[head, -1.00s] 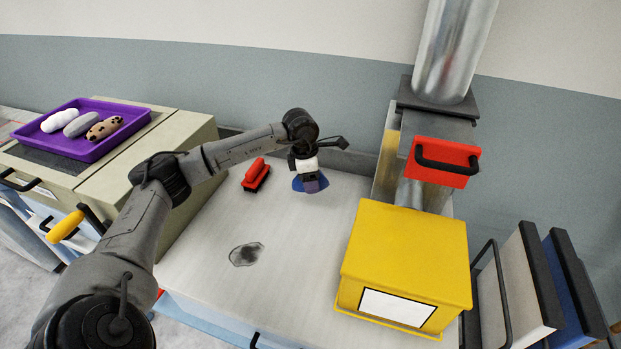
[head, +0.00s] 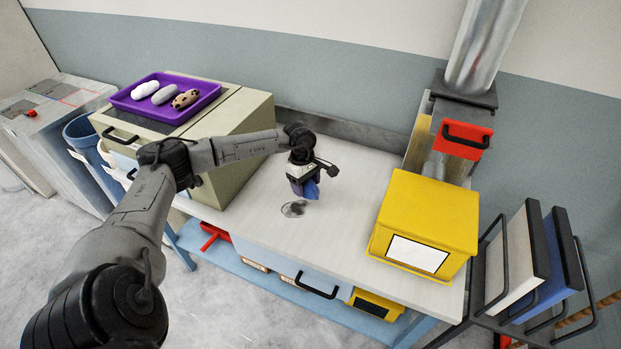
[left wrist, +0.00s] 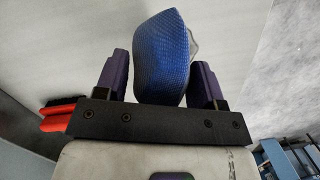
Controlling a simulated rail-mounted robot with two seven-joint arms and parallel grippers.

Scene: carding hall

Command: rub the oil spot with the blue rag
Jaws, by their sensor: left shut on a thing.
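My left gripper (head: 303,186) points down over the pale worktop, shut on the blue rag (head: 312,189). In the left wrist view the bunched rag (left wrist: 165,55) sits between the purple fingers of the left gripper (left wrist: 160,78). The oil spot (head: 294,209) is a dark grey smear on the worktop, just below and left of the rag in the head view. I cannot tell whether the rag touches the worktop. My right gripper is not in view.
A yellow box (head: 425,222) stands right of the spot on the worktop (head: 335,235). A red brush (left wrist: 62,115) shows in the left wrist view; my arm hides it in the head view. A purple tray (head: 135,108) sits on the beige machine at left.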

